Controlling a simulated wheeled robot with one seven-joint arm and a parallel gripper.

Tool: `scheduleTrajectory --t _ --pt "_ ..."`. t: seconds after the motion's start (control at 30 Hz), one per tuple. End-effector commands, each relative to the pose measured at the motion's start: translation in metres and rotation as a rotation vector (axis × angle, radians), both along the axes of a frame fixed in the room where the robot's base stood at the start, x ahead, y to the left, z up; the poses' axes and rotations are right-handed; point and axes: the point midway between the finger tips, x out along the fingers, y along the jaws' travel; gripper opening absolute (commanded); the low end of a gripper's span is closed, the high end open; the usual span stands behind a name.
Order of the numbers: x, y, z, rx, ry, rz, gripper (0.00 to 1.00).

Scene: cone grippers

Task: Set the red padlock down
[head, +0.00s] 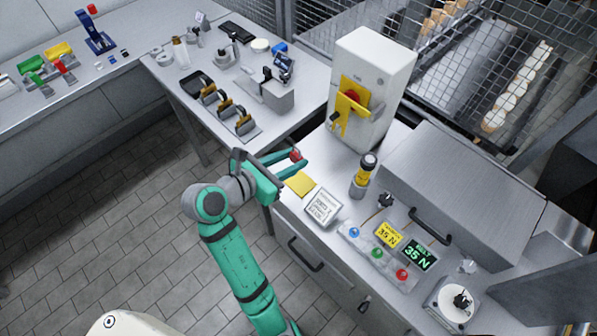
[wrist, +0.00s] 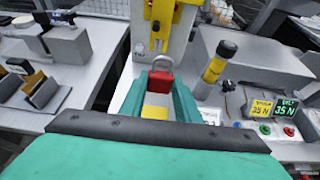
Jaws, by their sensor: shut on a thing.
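The red padlock (head: 296,155) is between the fingertips of my gripper (head: 299,163), above the near edge of the counter. In the wrist view the padlock (wrist: 160,80) shows a red body with a grey shackle pointing up and away. My gripper (wrist: 158,95) is shut on it, one green finger on each side. A flat yellow pad (head: 300,184) lies on the counter just below and in front of the fingers. It also shows between the fingers in the wrist view (wrist: 155,112).
A white box (head: 372,85) with a yellow plate and red knob stands behind the padlock. A printed sign (head: 322,207), a yellow-and-black cylinder (head: 363,177) and a button panel (head: 378,253) are to the right. A bench (head: 180,90) with several tools is at the back left.

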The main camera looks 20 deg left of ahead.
Motion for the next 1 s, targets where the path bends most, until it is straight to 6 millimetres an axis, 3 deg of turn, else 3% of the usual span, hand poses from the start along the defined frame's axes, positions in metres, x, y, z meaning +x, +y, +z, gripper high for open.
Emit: scheduleTrajectory --t 0.3,0.6,0.77,1.0 --pt "-0.076 -0.019 -0.003 0.004 0.005 0.006 0.06" --pt "-0.109 -0.041 0.002 -0.009 -0.004 0.001 0.06" --pt "-0.103 -0.040 -0.002 -0.014 -0.005 -0.001 0.06" --pt "-0.059 -0.022 -0.023 -0.015 -0.004 0.000 0.06"
